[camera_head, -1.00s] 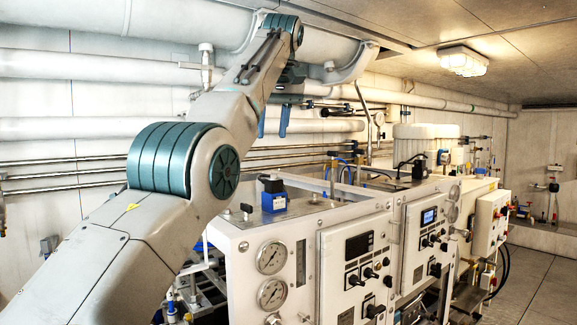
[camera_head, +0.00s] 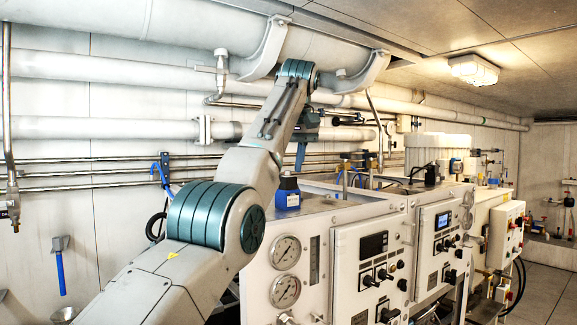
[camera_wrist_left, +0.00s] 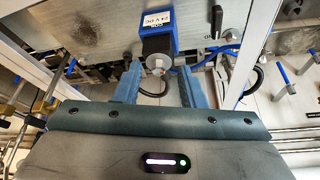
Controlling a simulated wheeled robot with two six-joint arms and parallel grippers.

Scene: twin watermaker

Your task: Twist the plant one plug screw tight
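A blue valve coil (camera_head: 288,200) with a black plug (camera_head: 288,183) stands on top of the front cabinet. In the left wrist view the blue coil (camera_wrist_left: 158,20) has a white 24 V DC label, and its dark plug (camera_wrist_left: 157,46) faces the gripper. A small round pale screw head (camera_wrist_left: 158,64) shows on the plug. My left gripper (camera_wrist_left: 160,90) is open, with its blue fingers either side of the screw's line. No contact is visible. In the head view the left gripper (camera_head: 300,157) hangs above the coil, its fingers overlapping edge-on. My right gripper is out of view.
The front cabinet (camera_head: 345,300) carries two gauges (camera_head: 286,270) and a control panel. Blue tubing (camera_wrist_left: 212,55) runs close by. Pipes (camera_head: 120,130) line the wall behind my arm.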

